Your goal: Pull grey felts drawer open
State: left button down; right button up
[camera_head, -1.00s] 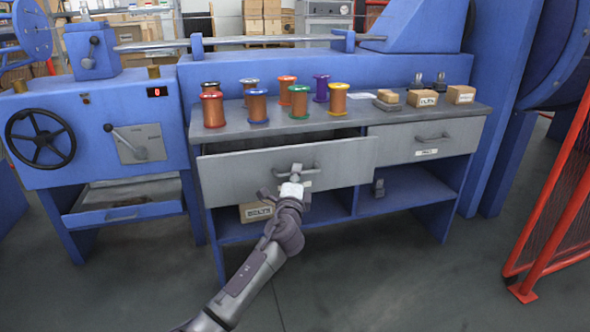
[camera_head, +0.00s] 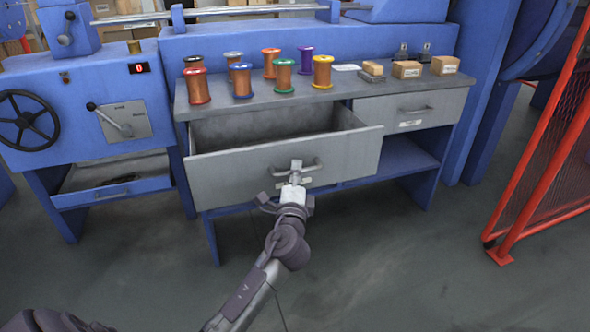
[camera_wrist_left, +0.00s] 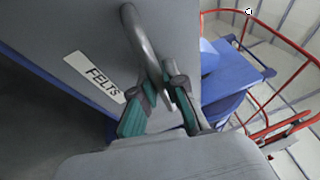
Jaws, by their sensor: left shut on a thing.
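The grey felts drawer (camera_head: 235,174) is the left drawer of the workbench in the head view. It stands out from the bench, and its inside shows as a wide dark opening. My left gripper (camera_head: 296,176) is at the drawer's front, shut on its bar handle (camera_head: 312,166). In the left wrist view the handle (camera_wrist_left: 139,40) runs between the green-padded fingers of the gripper (camera_wrist_left: 165,98). The label "FELTS" (camera_wrist_left: 95,76) is on the drawer front beside it. My right gripper is not in view.
Several wire spools (camera_head: 242,80) and small cardboard boxes (camera_head: 407,69) stand on the bench top (camera_head: 330,105). A second grey drawer (camera_head: 440,105) on the right is shut. A red mesh fence (camera_head: 540,150) stands at right. The floor before the bench is clear.

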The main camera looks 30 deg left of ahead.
pick_arm(q)
jog(key=c, duration=1.2)
grip_release()
jog(key=v, duration=1.2)
